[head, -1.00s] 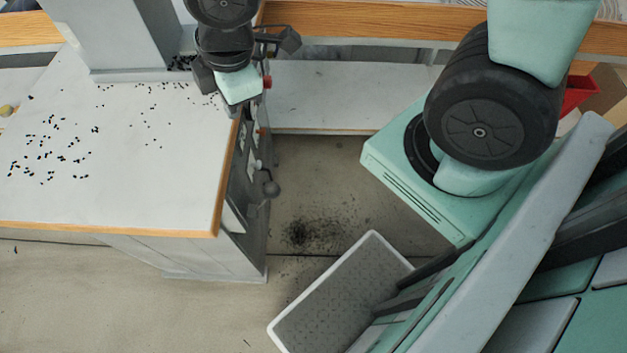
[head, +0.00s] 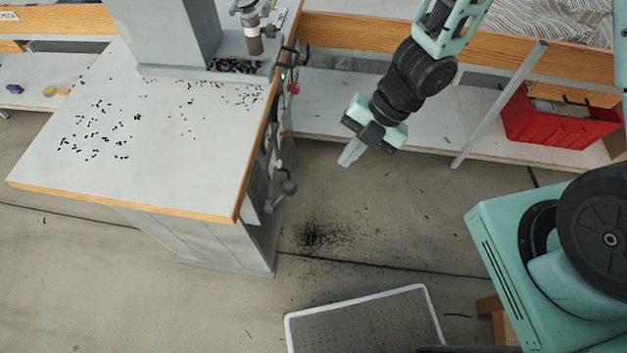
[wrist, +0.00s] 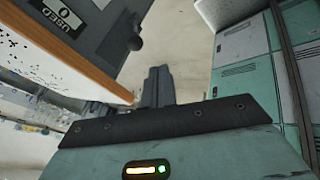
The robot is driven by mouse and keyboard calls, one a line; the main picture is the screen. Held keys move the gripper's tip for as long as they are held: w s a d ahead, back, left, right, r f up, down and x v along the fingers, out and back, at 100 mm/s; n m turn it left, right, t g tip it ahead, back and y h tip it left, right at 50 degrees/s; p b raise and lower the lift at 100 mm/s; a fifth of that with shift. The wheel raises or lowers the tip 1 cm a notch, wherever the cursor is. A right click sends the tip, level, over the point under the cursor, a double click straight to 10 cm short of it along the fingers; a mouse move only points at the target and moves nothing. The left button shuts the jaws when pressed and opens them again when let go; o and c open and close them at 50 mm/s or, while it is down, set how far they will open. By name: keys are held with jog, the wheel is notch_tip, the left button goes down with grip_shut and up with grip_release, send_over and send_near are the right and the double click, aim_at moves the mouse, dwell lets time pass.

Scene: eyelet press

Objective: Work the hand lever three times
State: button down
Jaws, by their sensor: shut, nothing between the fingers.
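The eyelet press is a grey cabinet with a white, wood-edged top (head: 110,140) and a grey column (head: 165,35). A grey ball-ended lever (head: 288,187) sticks out low on its right side panel; I take it for the hand lever. A dark ball knob (wrist: 134,43) shows beside the panel in the wrist view. My gripper (head: 346,160) is shut and empty, up and to the right of the lever in the head view, apart from it. Its closed fingers (wrist: 159,85) stand in the middle of the wrist view and touch nothing visible.
Black bits are scattered over the white top. A red button (head: 295,88) sits on the panel's upper edge. A red bin (head: 562,120) stands on the shelf at right. A white-rimmed tray or mat (head: 365,315) lies in front. Open floor lies right of the press.

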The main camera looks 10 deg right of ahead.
jog(key=w+a+r+b+x, duration=0.1)
jog(key=a+b+x, duration=0.1)
jog(key=x, duration=1)
jog(key=shift+w+a+f+b, duration=0.25)
jog(key=shift+w+b, duration=0.1)
jog(key=shift+w, duration=0.2)
